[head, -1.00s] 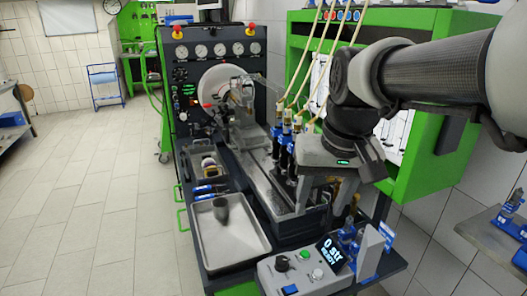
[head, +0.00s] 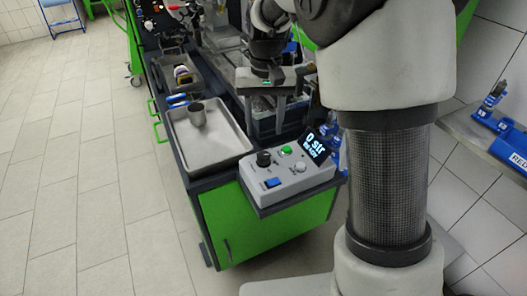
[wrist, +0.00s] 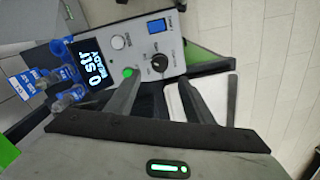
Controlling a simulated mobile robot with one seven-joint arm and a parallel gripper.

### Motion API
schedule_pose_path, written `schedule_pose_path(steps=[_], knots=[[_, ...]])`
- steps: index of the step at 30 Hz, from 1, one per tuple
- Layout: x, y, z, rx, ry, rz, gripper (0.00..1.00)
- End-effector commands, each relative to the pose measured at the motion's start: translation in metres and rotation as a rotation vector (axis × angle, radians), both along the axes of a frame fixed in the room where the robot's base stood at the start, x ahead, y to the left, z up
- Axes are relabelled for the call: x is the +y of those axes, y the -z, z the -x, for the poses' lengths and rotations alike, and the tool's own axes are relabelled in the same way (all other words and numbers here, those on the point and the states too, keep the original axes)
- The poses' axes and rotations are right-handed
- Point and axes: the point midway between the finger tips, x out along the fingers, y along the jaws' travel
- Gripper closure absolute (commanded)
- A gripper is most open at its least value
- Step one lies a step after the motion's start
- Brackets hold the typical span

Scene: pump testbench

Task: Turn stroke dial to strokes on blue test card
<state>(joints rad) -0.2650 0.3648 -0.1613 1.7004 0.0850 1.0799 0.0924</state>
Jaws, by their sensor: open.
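The control box (head: 310,182) stands at the front end of the bench. Its black dial (head: 264,158) sits beside a green button (head: 285,150), a grey button (head: 299,167) and a blue switch (head: 272,182). The tilted display (head: 315,148) reads "0 str READY". My gripper (head: 266,116) is open and empty, above the bench behind the box. In the wrist view, the dial (wrist: 160,63) shows just beyond and between my open fingers (wrist: 160,92), apart from them. I cannot make out a test card's stroke number; blue labelled pieces (wrist: 22,84) lie beside the display.
A metal tray (head: 215,158) with a grey cup (head: 196,115) lies left of the box. Blue parts on a stand (head: 510,140) are at the right. My arm covers part of the area right of the display. The floor at left is clear.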

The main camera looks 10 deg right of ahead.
Motion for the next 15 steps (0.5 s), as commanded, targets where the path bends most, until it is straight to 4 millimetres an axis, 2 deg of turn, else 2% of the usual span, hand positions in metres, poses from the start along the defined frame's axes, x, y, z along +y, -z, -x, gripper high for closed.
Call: schedule_pose_path(steps=[1,6,12,15], knots=[[0.000,0.014,0.001,0.004,0.000,0.001,0.52],[0.000,0.051,0.001,0.005,0.001,0.002,0.52],[0.001,0.082,0.001,0.002,0.002,0.001,0.52],[0.001,0.091,0.000,0.001,0.001,0.001,0.52]])
